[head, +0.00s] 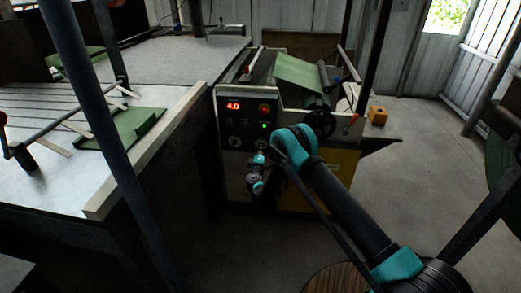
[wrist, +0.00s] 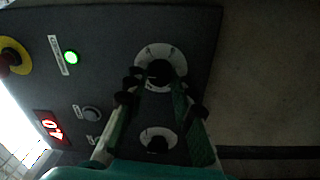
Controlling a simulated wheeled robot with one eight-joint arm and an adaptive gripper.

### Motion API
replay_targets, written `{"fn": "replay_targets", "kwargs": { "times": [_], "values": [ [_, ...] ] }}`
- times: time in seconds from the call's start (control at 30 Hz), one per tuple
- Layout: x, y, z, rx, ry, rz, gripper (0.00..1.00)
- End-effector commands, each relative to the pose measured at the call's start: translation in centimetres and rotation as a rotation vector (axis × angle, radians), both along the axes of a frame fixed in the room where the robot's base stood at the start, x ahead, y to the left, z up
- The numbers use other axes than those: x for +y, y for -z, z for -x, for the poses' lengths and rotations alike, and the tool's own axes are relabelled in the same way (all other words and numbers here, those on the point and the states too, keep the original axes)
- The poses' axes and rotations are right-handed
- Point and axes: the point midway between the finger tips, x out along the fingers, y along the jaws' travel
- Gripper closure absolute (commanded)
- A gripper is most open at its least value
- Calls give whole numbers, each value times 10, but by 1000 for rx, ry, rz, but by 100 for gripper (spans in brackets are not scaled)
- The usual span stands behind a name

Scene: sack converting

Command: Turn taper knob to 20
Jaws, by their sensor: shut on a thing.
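The dark control panel (head: 232,108) of the machine faces me in the head view. In the wrist view my gripper (wrist: 158,78) is shut on a black knob (wrist: 159,69) with a white dial ring, the dial on the green-light side. A second black knob (wrist: 157,143) on a white dial sits beside it, apart from my fingers; it also shows in the head view (head: 234,141). Dial marks and labels are too small to read, so I cannot tell which knob is named taper. The red display (wrist: 48,128) seems to read 4.0.
A green light (wrist: 71,57), a small round control (wrist: 92,114) and a red stop button (wrist: 10,58) on a yellow ring share the panel. A black handwheel (head: 320,123) is close to my arm. A large table (head: 160,150) stands left; open floor lies right.

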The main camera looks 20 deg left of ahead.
Motion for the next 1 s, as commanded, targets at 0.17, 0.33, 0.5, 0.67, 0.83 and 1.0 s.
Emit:
{"fn": "replay_targets", "kwargs": {
  "times": [0.17,0.33,0.5,0.67,0.83,1.0],
  "values": [
    [-1,1,1,1,1,-1,100],
    [0,1,1,1,1,-1,68],
    [0,1,0,1,0,0,54],
    [0,0,0,0,0,0,54],
    [-2,1,7,0,0,0,54],
    [-8,2,32,0,-3,0,54]
  ]
}}
